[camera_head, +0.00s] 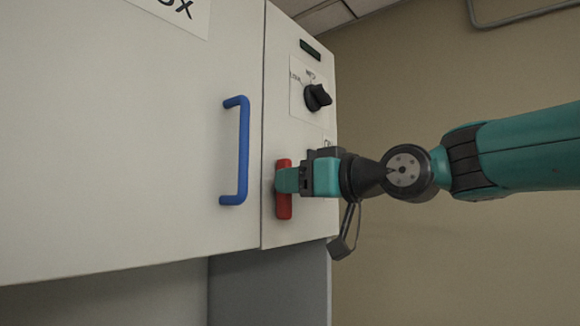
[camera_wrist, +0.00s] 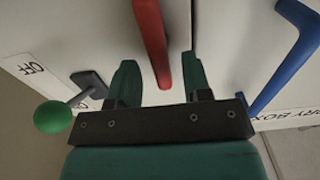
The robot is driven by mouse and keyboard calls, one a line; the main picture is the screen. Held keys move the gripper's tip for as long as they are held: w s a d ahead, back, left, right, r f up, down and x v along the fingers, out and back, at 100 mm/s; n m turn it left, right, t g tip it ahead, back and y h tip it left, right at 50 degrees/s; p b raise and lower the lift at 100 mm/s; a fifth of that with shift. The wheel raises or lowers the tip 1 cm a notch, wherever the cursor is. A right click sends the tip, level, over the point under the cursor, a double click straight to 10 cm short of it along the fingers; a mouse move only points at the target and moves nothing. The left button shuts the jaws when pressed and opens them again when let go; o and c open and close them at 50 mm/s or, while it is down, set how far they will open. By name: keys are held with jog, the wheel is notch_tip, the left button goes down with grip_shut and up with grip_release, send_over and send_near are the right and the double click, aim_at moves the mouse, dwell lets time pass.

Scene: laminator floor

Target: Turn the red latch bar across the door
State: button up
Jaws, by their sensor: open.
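The red latch bar (camera_head: 284,209) stands upright on the narrow panel right of the door seam, not across the door (camera_head: 130,150). My gripper (camera_head: 287,180) is at the bar's middle in the head view and hides part of it. In the wrist view the red latch bar (camera_wrist: 150,35) comes down from the top edge, and its lower end lies between the two fingers of my gripper (camera_wrist: 158,70). Gaps show on both sides, so the fingers are open around it. I cannot tell whether a finger touches the bar.
A blue door handle (camera_head: 243,150) is left of the bar; it also shows in the wrist view (camera_wrist: 290,60). A black rotary knob (camera_head: 317,97) is above. A lever with a green ball (camera_wrist: 52,117) sits beside an OFF label. Free room lies right of the cabinet.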

jog(key=shift+x, duration=0.95)
jog(key=shift+c, duration=0.4)
grip_shut()
